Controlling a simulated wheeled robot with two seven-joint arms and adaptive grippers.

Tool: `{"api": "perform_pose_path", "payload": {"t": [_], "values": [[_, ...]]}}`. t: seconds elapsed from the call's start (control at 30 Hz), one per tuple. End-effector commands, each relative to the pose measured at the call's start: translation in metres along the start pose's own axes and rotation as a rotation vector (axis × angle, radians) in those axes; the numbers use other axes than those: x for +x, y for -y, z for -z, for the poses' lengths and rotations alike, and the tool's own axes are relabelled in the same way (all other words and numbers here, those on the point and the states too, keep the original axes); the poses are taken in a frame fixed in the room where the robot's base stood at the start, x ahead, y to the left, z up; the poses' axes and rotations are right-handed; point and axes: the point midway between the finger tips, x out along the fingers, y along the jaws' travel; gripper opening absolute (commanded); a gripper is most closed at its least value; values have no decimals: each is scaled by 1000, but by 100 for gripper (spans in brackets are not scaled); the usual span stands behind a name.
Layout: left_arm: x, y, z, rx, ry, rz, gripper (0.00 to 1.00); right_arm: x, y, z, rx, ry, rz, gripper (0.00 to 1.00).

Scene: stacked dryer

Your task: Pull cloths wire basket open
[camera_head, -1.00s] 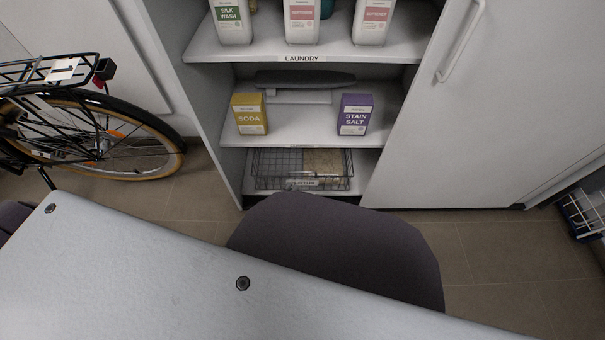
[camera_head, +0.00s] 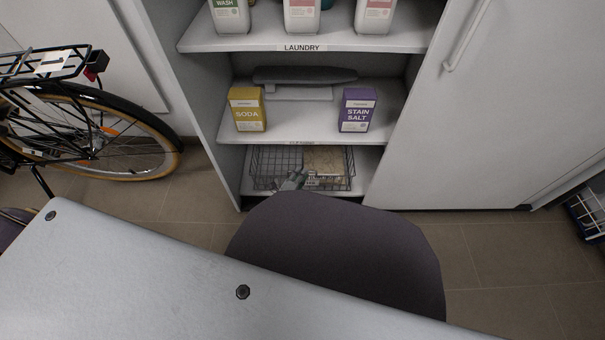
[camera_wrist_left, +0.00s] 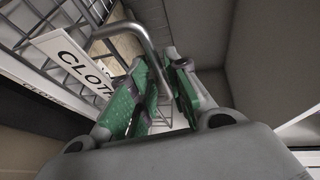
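The cloths wire basket (camera_head: 262,182) sits on the lowest shelf of the open cabinet, with grey and tan cloths in it. My left gripper (camera_head: 293,181) is at the basket's front, overlapping its label. In the left wrist view, the white CLOTHS label (camera_wrist_left: 75,65) hangs on the wire mesh (camera_wrist_left: 48,18). A bent metal handle (camera_wrist_left: 128,27) runs from the label side down between the green-padded fingers of my left gripper (camera_wrist_left: 160,98). A gap shows between the fingers, so they look open around the handle; firm contact is not visible. My right gripper is not in view.
A soda box (camera_head: 247,110) and a stain salt box (camera_head: 357,110) stand on the shelf above. A closed white door (camera_head: 455,130) is at right, a bicycle (camera_head: 90,135) at left.

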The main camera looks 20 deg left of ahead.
Motion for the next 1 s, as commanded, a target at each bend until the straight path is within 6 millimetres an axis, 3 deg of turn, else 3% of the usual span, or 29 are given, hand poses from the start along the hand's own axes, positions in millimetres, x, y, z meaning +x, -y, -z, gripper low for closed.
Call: {"api": "perform_pose_path", "payload": {"t": [0.3,0.7,0.87,1.0], "values": [[20,-1,0,1,0,0,18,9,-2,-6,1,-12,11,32],[22,0,0,1,0,0,18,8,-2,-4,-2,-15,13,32],[22,0,0,1,0,0,0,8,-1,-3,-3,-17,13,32],[22,0,0,1,0,0,0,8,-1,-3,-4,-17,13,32]]}}
